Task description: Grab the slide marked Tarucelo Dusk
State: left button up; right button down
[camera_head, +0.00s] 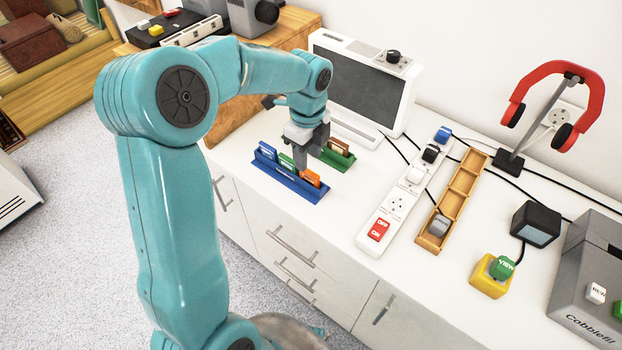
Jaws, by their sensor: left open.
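A blue rack (290,185) on the white counter holds several upright slides: a blue one (267,150), a green one (286,161) and an orange one (309,178). A green rack (336,161) stands just behind it with a brown slide (338,147) in it. The slide labels are too small to read, so I cannot tell which is Tarucelo Dusk. My left gripper (301,165) is open and points down over the blue rack, close to the green and orange slides. Its fingers partly hide the racks, and I cannot tell whether they touch a slide. My right gripper is out of view.
A white monitor-like unit (365,85) stands behind the racks. To the right are a power strip (398,204), a wooden tray (462,185), a yellow button box (489,276), a headphone stand (510,160) and a grey machine (580,290). Cables cross the counter.

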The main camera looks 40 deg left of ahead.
aim_at(309, 171)
pick_arm(q)
jog(key=shift+s+f, duration=0.1)
jog(key=shift+f, duration=0.65)
jog(key=f, duration=0.5)
jog(key=shift+w, duration=0.25)
grip_shut()
